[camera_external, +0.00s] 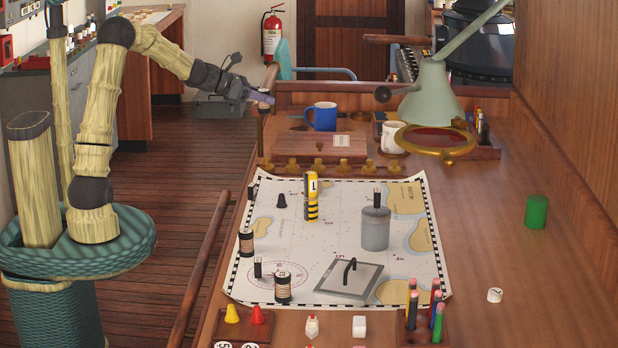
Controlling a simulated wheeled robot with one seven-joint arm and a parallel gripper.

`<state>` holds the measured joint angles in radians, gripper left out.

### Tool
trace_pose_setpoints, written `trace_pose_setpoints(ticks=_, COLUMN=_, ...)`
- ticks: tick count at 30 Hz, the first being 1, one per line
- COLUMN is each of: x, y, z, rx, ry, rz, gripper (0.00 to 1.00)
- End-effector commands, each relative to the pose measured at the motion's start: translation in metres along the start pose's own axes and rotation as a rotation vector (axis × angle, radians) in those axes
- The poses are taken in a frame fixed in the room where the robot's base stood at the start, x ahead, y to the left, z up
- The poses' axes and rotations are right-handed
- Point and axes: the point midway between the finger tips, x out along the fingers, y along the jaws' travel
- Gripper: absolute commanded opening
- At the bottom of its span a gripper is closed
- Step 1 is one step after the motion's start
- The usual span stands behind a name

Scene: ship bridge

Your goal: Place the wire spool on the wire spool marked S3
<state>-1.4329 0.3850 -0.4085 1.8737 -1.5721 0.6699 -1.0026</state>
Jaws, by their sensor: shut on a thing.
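My gripper (259,97) is at the end of my raised, outstretched arm, near the far left corner of the chart table. It is shut on a small dark-ended thing (264,104), which looks like a wire spool; the fingers partly hide it. One wire spool (246,242), brown with dark ends, stands upright on the left edge of the chart. Another wire spool (283,288) stands upright near the chart's front edge. I cannot read an S3 mark on either. Both are well in front of and below my gripper, which is apart from them.
The chart (330,228) also bears a yellow-black block (311,198), a grey cylinder (375,230) and a grey plate with a handle (349,280). A blue mug (321,117) and a brass ring (436,139) are farther back. The wooden tabletop right of the chart is mostly clear.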

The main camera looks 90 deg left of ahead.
Motion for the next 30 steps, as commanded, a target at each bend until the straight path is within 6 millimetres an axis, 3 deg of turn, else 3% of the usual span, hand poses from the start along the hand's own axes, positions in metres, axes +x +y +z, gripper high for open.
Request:
trace_pose_setpoints(ticks=7, x=0.029, y=-0.054, z=0.01, rx=0.053, ry=0.005, rz=-0.131, gripper=0.09)
trace_pose_setpoints(ticks=11, x=0.046, y=-0.095, z=0.017, rx=0.096, ry=0.007, rz=-0.225, gripper=0.09)
trace_pose_setpoints(ticks=21, x=0.078, y=-0.239, z=0.03, rx=0.237, ry=0.009, rz=-0.545, gripper=0.09)
trace_pose_setpoints(ticks=30, x=0.075, y=-0.37, z=0.029, rx=0.362, ry=0.006, rz=-0.839, gripper=0.09)
